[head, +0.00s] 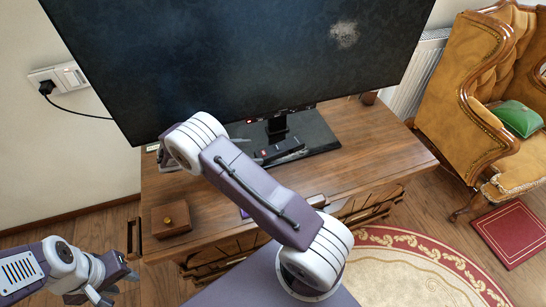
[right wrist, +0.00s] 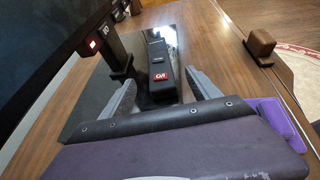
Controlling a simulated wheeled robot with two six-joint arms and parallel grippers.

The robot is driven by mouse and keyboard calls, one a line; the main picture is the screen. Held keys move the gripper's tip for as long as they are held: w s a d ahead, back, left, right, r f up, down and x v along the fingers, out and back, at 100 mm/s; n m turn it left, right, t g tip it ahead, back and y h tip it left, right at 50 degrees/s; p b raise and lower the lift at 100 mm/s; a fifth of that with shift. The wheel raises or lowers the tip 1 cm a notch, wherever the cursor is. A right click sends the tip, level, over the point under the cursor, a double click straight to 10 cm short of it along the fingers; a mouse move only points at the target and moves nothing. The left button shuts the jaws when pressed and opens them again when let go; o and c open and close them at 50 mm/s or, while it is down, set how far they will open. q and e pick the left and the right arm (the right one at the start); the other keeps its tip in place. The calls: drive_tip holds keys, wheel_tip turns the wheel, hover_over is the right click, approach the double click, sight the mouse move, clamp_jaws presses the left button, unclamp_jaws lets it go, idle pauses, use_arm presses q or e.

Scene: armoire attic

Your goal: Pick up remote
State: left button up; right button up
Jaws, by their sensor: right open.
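In the right wrist view the remote (right wrist: 158,62) lies lengthwise between the two grey fingers of my right gripper (right wrist: 164,93). These fingers are apart, one on each side of it, and its near end is hidden by the gripper body. In the head view my right gripper (head: 264,150) is partly hidden by my own arm. My left gripper (head: 108,282) is at the lower left, away from the cabinet; its jaw gap is unclear.
The large TV (head: 250,60) overhangs the back of the cabinet (head: 375,145), close to my right gripper. A small wooden box (head: 171,218) sits at the cabinet's front left. An armchair (head: 480,90) stands at right.

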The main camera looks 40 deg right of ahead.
sight(271, 151)
drive_tip(key=shift+a+f, duration=0.15)
drive_tip(key=b+x, duration=0.1)
drive_tip(key=x, duration=0.2)
drive_tip(key=shift+f, duration=0.1)
drive_tip(key=shift+d, duration=0.45)
drive_tip(key=b+x, duration=0.2)
drive_tip(key=x, duration=0.3)
drive_tip(key=shift+d+f, duration=0.1)
clamp_jaws()
drive_tip(key=shift+r+p, duration=0.85)
drive_tip(key=shift+r, duration=0.95)
drive_tip(key=shift+a+r, duration=0.15)
drive_tip(key=shift+a, duration=0.05)
drive_tip(key=w+a, duration=0.1)
drive_tip(key=a, duration=0.4)
drive_tip(key=w+a+p, duration=0.1)
drive_tip(key=a, duration=0.5)
drive_tip(key=w+a+p, duration=0.1)
drive_tip(key=a, duration=0.5)
drive_tip(key=shift+a, duration=0.25)
